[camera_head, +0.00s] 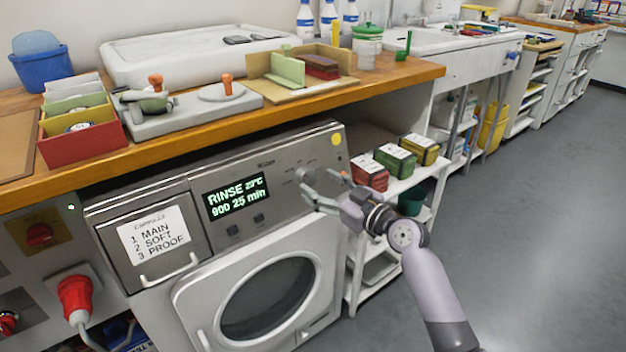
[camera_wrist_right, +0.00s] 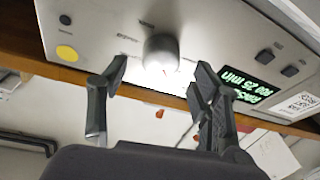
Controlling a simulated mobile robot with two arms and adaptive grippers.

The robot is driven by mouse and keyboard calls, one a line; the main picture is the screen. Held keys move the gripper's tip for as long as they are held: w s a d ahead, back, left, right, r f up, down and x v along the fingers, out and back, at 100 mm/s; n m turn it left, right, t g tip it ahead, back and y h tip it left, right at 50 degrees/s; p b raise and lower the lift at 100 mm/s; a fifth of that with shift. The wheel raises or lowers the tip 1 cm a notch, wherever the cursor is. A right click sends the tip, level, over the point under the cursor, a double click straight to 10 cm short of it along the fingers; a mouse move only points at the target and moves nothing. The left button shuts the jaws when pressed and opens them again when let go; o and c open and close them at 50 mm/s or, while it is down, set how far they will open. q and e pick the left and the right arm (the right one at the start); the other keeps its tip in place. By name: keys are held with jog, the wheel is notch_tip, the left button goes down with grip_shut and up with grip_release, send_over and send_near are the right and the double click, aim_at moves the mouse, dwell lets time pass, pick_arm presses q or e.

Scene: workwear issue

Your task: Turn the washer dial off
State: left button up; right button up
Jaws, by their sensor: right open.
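The washer (camera_head: 258,225) has a steel front panel and a round door, under a wooden worktop. Its display (camera_head: 236,196) is lit with RINSE and 25 min. My right gripper (camera_head: 319,181) is open in front of the dial. In the wrist view its two fingers (camera_wrist_right: 160,78) are spread on either side below the dial, seemingly short of it. My left gripper is out of view.
A shelf (camera_head: 400,181) with red, green and yellow boxes stands right of the washer, beside my right arm. The worktop edge (camera_head: 300,108) overhangs the panel. A red plug (camera_head: 75,295) is at lower left. Open floor (camera_head: 530,230) lies right.

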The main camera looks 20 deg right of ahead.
aim_at(311, 179)
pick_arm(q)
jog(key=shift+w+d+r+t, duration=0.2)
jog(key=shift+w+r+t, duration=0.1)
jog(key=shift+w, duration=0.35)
pick_arm(e)
jog(key=shift+x, duration=1.7)
jog(key=shift+c, duration=0.5)
jog(key=c, duration=1.1)
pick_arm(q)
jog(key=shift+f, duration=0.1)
pick_arm(e)
jog(key=shift+o, duration=0.2)
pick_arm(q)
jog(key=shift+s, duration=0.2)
